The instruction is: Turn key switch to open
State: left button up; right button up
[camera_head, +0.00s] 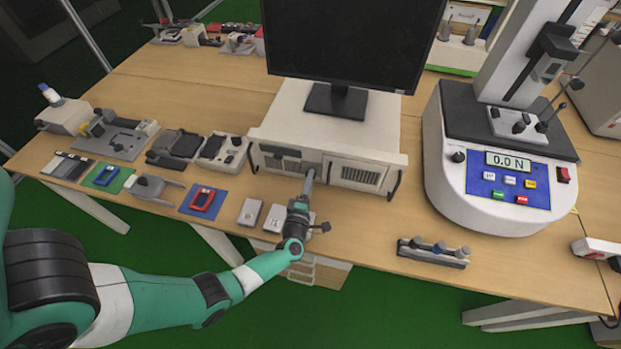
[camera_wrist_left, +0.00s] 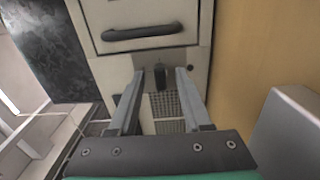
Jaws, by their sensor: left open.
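The key switch seems to be the small dark upright knob (camera_wrist_left: 160,78) on the light front panel in the left wrist view. In the head view, my left gripper (camera_head: 309,176) is at the front of the beige computer case (camera_head: 285,128) under the monitor and hides that part of the panel. In the left wrist view, my left gripper (camera_wrist_left: 160,72) is open, with one finger on each side of the dark knob and a visible gap to both. I cannot tell which way the switch is turned. My right gripper is not in view.
A dark handle (camera_wrist_left: 142,32) and a mesh grille (camera_wrist_left: 168,105) are near the knob. The monitor (camera_head: 350,40) stands on the case. A force tester (camera_head: 500,170) stands right, a small knobbed fixture (camera_head: 433,253) in front. A red device (camera_head: 202,199) lies left.

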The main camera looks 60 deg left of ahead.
pick_arm(q)
jog(key=p+v, duration=0.2)
jog(key=v, duration=0.9)
jog(key=shift+p, duration=0.3)
jog(key=shift+w+r, duration=0.1)
jog(key=shift+w, duration=0.05)
